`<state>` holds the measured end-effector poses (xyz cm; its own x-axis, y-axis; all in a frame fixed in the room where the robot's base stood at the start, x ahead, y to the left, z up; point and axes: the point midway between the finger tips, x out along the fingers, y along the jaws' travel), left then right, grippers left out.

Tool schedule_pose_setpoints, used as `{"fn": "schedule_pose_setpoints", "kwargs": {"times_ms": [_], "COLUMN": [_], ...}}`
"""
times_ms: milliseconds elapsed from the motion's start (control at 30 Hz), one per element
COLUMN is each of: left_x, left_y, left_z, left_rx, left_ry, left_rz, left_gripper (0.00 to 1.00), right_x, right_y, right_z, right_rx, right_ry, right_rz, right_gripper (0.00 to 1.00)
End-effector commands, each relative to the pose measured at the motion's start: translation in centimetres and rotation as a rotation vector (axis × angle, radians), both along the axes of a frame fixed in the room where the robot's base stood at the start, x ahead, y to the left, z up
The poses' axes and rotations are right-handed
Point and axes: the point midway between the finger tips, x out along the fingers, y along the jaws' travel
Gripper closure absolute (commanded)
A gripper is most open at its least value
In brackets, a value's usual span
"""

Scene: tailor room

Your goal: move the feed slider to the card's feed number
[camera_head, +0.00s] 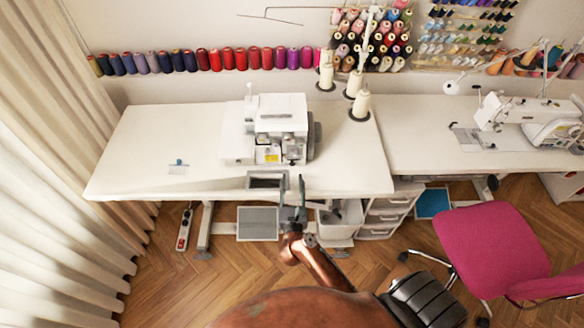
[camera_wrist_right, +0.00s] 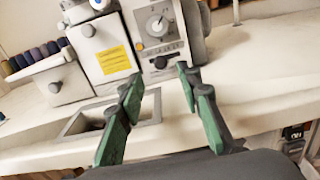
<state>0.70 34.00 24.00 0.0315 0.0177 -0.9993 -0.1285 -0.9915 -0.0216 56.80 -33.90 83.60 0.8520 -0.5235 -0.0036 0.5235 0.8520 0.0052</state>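The white overlock machine (camera_head: 277,118) stands on the left table. In the right wrist view its front has a grey control panel (camera_wrist_right: 157,20) with a round dial, and below it a horizontal scale with a dark slot and a small knob, probably the feed slider (camera_wrist_right: 161,62). Its markings are too small to read. My left gripper is out of view.
A yellow label (camera_wrist_right: 113,59) is on the machine's front cover. A dark-framed rectangular opening (camera_head: 267,181) is in the table before the machine. Thread cones (camera_head: 361,102) stand behind right. A second sewing machine (camera_head: 530,117) and a pink chair (camera_head: 492,247) are at right.

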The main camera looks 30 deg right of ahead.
Motion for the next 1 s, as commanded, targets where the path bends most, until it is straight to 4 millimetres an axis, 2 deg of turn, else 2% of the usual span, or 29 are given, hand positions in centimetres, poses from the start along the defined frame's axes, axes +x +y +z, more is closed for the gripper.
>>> {"fn": "schedule_pose_setpoints", "kwargs": {"times_ms": [200, 400, 767, 1000], "left_x": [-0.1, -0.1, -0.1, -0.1], "left_y": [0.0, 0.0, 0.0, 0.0], "left_z": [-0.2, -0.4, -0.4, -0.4], "left_rx": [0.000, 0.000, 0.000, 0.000], "left_ry": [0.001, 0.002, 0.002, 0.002], "left_rz": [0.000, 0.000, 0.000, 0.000], "left_gripper": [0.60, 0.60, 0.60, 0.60], "right_x": [3.1, 5.0, 5.6, 5.6], "right_y": [-1.9, -3.1, -3.5, -3.5], "right_z": [0.1, 0.0, 0.1, 0.1], "right_rx": [-0.006, -0.007, -0.006, -0.006], "right_ry": [-0.001, 0.000, -0.001, -0.001], "right_rz": [0.001, 0.001, 0.001, 0.001], "right_gripper": [0.68, 0.68, 0.68, 0.83]}}
